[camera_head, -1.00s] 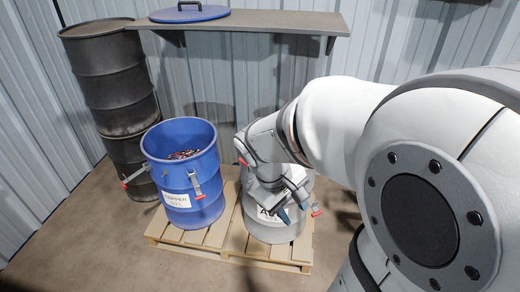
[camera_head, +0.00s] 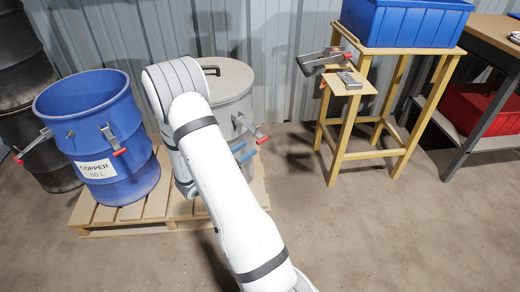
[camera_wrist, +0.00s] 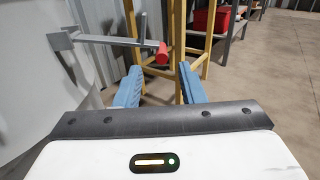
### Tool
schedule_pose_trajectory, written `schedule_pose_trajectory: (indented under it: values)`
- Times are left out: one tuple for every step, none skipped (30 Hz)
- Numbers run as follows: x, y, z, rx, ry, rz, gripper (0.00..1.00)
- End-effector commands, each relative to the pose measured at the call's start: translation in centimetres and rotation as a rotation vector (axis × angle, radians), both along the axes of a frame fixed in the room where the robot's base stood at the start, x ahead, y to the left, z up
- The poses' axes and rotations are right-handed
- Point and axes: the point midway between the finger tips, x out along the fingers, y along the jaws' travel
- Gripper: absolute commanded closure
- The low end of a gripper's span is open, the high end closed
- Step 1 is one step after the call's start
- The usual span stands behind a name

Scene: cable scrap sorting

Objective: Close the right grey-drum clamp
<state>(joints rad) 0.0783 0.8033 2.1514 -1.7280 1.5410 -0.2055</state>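The grey drum (camera_head: 232,82) stands on the pallet, partly hidden behind my arm, with a grey lid and dark handle on top. Its right clamp (camera_head: 240,120) sticks outward from the drum's side, ending in a red tip (camera_head: 262,140). In the wrist view the clamp lever (camera_wrist: 110,40) reaches from the drum wall at left to its red tip (camera_wrist: 162,53), beyond my fingertips. My gripper (camera_head: 243,154) is just below the lever, beside the drum. In the wrist view its two blue fingers (camera_wrist: 158,78) are apart with nothing between them.
The blue copper drum (camera_head: 105,140), open-topped with its clamps hanging out, stands left on the same pallet (camera_head: 150,212). A wooden stand (camera_head: 345,130) with a blue bin (camera_head: 400,22) is at right. Bare floor lies between the drum and stand.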

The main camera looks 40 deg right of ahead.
Motion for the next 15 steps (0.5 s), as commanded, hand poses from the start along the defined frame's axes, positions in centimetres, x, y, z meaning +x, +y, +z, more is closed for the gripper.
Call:
schedule_pose_trajectory:
  values:
    - [0.1,-0.5,-0.2,-0.002,0.001,0.000,0.64]
    - [0.1,-0.9,-0.2,-0.002,0.000,0.000,0.64]
    - [0.1,-1.5,-0.2,-0.002,0.000,-0.001,0.64]
    - [0.1,-1.9,-0.2,-0.002,-0.001,-0.001,0.64]
    - [0.1,-2.5,-0.2,-0.002,0.000,-0.003,0.64]
    - [0.2,-3.2,-0.2,-0.002,0.000,-0.002,0.64]
    - [0.2,-3.7,-0.3,-0.002,0.000,-0.003,0.64]
    - [0.2,-4.2,-0.3,-0.002,-0.001,-0.004,0.64]
    - [0.3,-4.8,-0.2,-0.002,-0.001,-0.003,0.64]
    - [0.3,-5.3,-0.2,-0.001,-0.001,-0.004,0.64]
    - [0.4,-5.7,-0.2,-0.001,-0.001,-0.003,0.64]
    - [0.4,-6.1,-0.2,-0.001,0.000,-0.002,0.64]
    - [0.5,-6.5,-0.2,-0.001,0.000,-0.003,0.64]
    - [0.5,-6.8,-0.1,-0.001,0.000,-0.003,0.64]
    - [0.5,-7.0,-0.1,-0.001,-0.001,-0.002,0.64]
